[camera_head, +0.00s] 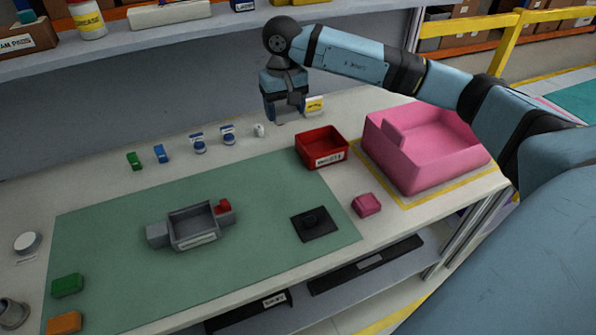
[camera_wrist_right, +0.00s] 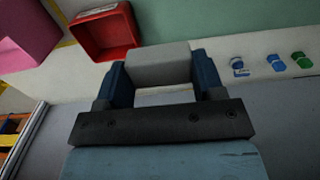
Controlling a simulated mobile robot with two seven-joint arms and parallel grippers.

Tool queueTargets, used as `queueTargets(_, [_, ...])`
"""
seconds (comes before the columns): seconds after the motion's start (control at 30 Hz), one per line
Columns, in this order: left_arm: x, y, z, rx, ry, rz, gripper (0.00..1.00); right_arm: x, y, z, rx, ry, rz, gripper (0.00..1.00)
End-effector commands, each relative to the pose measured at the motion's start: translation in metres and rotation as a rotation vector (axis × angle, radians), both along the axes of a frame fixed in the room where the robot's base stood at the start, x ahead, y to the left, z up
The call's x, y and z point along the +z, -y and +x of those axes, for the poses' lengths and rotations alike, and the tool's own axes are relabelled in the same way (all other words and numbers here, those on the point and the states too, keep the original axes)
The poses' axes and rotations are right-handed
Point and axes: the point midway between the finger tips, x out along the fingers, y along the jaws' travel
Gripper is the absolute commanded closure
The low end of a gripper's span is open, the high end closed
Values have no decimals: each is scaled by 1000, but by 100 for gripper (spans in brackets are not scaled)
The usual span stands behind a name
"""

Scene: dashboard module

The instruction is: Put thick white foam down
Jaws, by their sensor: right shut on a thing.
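My right gripper (camera_head: 287,112) reaches in from the right and hangs over the back of the table, behind the red bin. In the right wrist view its two dark blue fingers (camera_wrist_right: 160,75) are shut on a thick pale grey-white block (camera_wrist_right: 160,62), which looks like the white foam. In the head view the block is mostly hidden by the gripper. I cannot tell whether it touches the table. My left gripper is not in view.
The red bin (camera_head: 323,160) and pink bin (camera_head: 395,172) stand to the right. A white-and-yellow box (camera_head: 315,105) is close beside the gripper. A small white piece (camera_head: 259,130) and blue-capped items (camera_head: 199,150) stand left of it. The green mat (camera_head: 110,240) holds a grey tray (camera_head: 182,243).

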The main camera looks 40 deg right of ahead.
Motion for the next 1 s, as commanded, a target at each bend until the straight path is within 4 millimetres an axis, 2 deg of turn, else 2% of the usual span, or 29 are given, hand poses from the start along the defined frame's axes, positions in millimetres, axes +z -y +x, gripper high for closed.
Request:
queueTargets(0.17, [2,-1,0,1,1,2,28,-27,2,0,1,-5,-1,60])
queueTargets(0.4, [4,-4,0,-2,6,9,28,-92,1,-1,0,-7,1,60])
queueTargets(0.6, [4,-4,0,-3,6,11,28,-138,1,0,0,-4,1,60])
queueTargets(0.7, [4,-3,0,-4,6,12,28,-151,1,1,0,-2,0,60])
queueTargets(0.87, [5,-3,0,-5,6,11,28,-160,1,1,0,-1,0,60])
queueTargets(1.0, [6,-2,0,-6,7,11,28,-178,0,0,0,-3,1,60])
